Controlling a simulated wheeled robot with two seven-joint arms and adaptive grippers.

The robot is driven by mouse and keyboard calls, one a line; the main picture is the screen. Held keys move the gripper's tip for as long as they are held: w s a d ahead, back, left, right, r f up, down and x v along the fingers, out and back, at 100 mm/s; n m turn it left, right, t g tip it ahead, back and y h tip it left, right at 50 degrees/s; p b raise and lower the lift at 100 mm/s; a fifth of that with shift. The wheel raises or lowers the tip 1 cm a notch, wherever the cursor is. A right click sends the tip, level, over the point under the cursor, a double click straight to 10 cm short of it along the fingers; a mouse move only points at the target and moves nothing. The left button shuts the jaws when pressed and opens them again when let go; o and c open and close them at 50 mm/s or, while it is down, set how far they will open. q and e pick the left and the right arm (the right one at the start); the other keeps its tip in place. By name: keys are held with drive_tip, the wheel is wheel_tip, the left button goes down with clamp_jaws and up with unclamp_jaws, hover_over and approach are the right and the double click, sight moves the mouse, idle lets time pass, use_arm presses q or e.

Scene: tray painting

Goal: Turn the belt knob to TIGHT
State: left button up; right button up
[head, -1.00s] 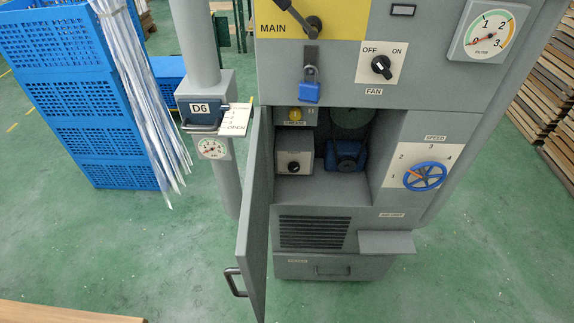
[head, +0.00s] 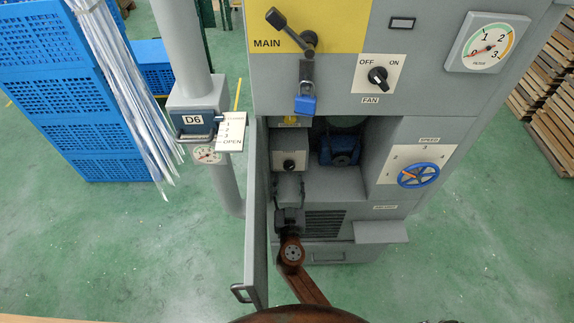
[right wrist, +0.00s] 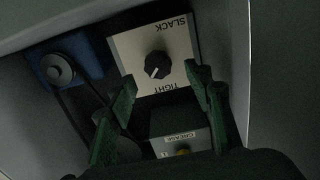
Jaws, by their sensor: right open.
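The belt knob (right wrist: 158,65) is black and round, on a pale plate (right wrist: 180,42) marked SLACK and TIGHT in the right wrist view. A small light mark on it faces the lower left of that view. In the head view the knob (head: 289,165) sits on the front of a grey box inside the open cabinet bay. My right gripper (right wrist: 159,73) is open and empty, its green fingers on either side of the knob's line of view. I cannot tell how far short of the knob they are. In the head view my right gripper (head: 289,188) is just below the box. My left gripper is out of view.
The open cabinet door (head: 257,240) stands close left of my right arm. A blue motor (head: 340,149) sits right of the knob box. The grease box (right wrist: 180,140) with a yellow knob is near the fingers. A shelf (head: 381,232) juts out at lower right.

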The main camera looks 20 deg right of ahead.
sight(289, 168)
drive_tip(key=shift+x, duration=2.95)
drive_tip(key=shift+s+d, duration=0.1)
drive_tip(key=shift+d, duration=0.1)
drive_tip(key=c, duration=1.2)
drive_tip(key=shift+o, duration=0.2)
drive_tip(key=shift+f+n, duration=0.1)
drive_tip(key=shift+n, duration=0.6)
drive_tip(key=shift+n+b, duration=0.5)
drive_tip(key=shift+n, duration=0.7)
drive_tip(key=n, duration=0.4)
drive_tip(key=shift+n, duration=0.4)
